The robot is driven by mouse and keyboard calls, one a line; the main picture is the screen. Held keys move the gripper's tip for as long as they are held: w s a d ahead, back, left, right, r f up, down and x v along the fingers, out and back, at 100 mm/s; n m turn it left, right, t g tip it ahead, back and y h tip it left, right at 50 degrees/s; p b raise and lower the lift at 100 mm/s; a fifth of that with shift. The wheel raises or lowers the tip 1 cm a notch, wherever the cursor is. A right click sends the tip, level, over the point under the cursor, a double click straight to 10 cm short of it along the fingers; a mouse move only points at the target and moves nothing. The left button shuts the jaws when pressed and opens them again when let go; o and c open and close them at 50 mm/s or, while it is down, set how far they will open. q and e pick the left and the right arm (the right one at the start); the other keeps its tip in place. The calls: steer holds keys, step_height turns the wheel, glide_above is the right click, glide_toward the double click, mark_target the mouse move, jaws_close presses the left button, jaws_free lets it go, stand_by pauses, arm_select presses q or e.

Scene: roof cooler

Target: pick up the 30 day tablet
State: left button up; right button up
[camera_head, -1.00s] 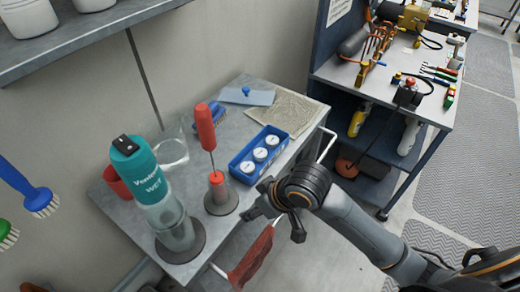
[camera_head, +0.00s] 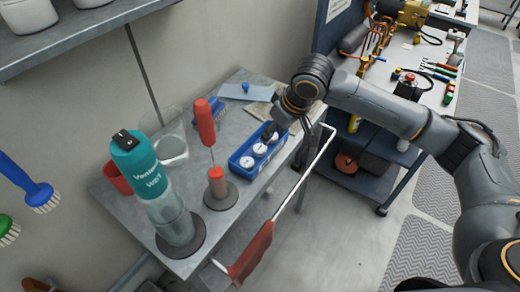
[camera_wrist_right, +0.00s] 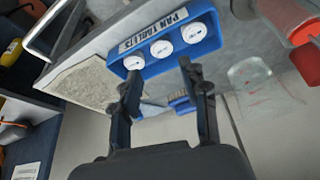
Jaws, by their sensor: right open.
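A blue tray (camera_head: 243,174) labelled "PAN TABLETS" holds three round white tablets in a row on the grey bench. The tray also shows in the right wrist view (camera_wrist_right: 214,22). The tablets there are at the left (camera_wrist_right: 133,62), middle (camera_wrist_right: 161,48) and right (camera_wrist_right: 194,32). Their markings are too small to tell which is the 30 day one. My right gripper (camera_wrist_right: 159,70) is open and empty, its fingertips near the tray's edge. In the head view the right gripper (camera_head: 274,130) is over the tray's far end and partly hides the far tablet. My left gripper is not in view.
A teal-topped bottle (camera_head: 150,185) and a red-handled tool (camera_head: 206,125) in a round-based holder stand left of the tray. A metal rail (camera_head: 300,190) runs along the bench's front.

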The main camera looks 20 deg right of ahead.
mark_target(261, 149)
steer(key=x, duration=0.5)
steer(key=p+x, duration=0.1)
steer(key=x, duration=0.5)
steer(key=shift+w+a+r, duration=0.1)
steer(key=shift+w+a, duration=0.1)
steer(key=shift+c, duration=0.5)
steer(key=c, duration=0.6)
